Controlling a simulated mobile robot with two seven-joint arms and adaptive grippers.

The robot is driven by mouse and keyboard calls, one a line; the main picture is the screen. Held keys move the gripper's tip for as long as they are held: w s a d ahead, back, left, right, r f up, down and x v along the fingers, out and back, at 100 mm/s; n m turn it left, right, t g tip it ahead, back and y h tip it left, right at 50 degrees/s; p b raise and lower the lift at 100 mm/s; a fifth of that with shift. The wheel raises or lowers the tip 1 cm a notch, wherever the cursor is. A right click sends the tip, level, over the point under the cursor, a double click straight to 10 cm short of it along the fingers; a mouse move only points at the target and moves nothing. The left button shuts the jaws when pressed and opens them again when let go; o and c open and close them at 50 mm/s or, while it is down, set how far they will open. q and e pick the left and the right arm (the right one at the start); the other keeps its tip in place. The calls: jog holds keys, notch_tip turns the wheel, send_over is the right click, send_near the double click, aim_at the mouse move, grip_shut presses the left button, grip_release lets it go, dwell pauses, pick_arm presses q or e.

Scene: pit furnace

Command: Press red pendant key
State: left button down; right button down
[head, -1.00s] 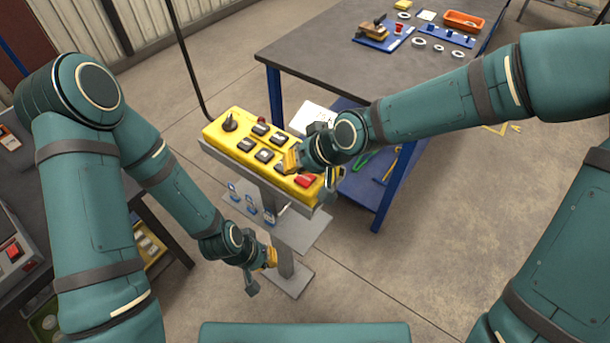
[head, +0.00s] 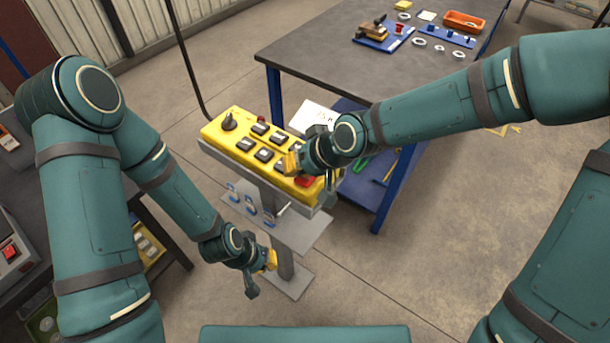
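The yellow pendant (head: 212,133) lies tilted on a grey stand, with a black knob and several dark keys. The red key (head: 304,182) is at its near right end, partly hidden by my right gripper. My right gripper (head: 290,161) is over that end of the pendant, its yellow fingertips together and empty, just up and left of the red key. Whether it touches the pendant cannot be told. My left gripper (head: 271,259) hangs low beside the stand's post, its fingertips seemingly together, holding nothing visible.
A dark-topped workbench (head: 330,62) with blue legs stands behind, bearing an orange tray (head: 465,21) and small parts. A grey shelf (head: 300,232) juts from the stand below the pendant. A black cable (head: 188,75) hangs beside the pendant. Floor at the right is open.

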aim_at(298, 177)
jog(key=shift+f, duration=0.3)
jog(key=shift+r, duration=0.1)
dwell(0.5)
jog(key=shift+r+p, duration=0.4)
jog(key=shift+r, duration=0.4)
jog(key=shift+r, duration=0.1)
jog(key=shift+r+p, duration=1.95)
jog(key=shift+r, duration=0.5)
jog(key=shift+f, duration=0.1)
